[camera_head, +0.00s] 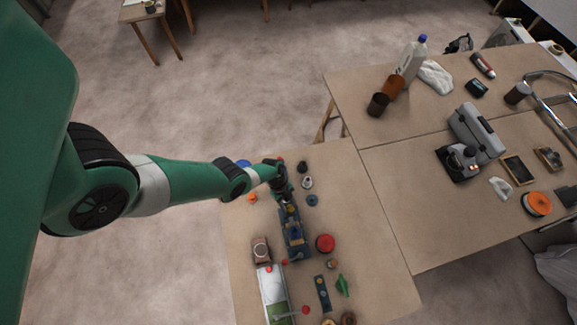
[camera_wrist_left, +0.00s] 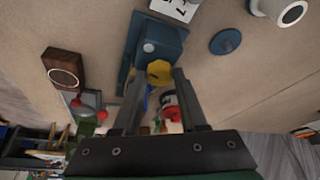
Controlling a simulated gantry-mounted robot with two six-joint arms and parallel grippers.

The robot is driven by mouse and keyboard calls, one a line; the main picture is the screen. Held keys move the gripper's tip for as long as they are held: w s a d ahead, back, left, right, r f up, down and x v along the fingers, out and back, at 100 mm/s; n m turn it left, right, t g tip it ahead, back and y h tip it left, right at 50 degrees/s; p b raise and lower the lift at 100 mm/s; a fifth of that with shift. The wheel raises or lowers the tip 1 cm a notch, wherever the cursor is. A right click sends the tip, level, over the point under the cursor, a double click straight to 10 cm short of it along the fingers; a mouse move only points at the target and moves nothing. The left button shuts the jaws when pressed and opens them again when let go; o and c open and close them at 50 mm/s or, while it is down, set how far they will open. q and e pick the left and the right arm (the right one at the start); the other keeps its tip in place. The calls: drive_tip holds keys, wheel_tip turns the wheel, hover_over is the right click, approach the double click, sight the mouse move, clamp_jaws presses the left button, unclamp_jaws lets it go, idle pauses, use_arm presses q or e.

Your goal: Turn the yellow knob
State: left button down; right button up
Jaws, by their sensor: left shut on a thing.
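The yellow knob (camera_wrist_left: 160,72) shows in the left wrist view on the end of a blue housing (camera_wrist_left: 158,42) with a pale round button. My left gripper (camera_wrist_left: 158,76) has its two dark fingers on either side of the knob and is shut on it. In the head view my left gripper (camera_head: 281,184) is over the far part of the near table, and I cannot make out the knob there. My right gripper is in neither view.
A brown block with a round face (camera_wrist_left: 63,68) and a blue disc (camera_wrist_left: 225,42) lie to either side of the housing. On the near table stand a red round button (camera_head: 325,243) and a long white and green device (camera_head: 273,288). Bottles and tools occupy the right tables.

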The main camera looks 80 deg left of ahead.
use_arm(q)
drive_tip(key=m, duration=0.1)
drive_tip(key=m+g+b, duration=0.1)
drive_tip(key=shift+w+a+f+m, duration=0.1)
drive_tip(key=shift+w+m, duration=0.05)
drive_tip(key=shift+m, duration=0.15)
drive_tip(key=shift+m+g+b, duration=0.4)
drive_tip(key=shift+m+b, duration=0.35)
drive_tip(key=shift+m, duration=0.45)
drive_tip(key=shift+c, duration=2.3)
unclamp_jaws()
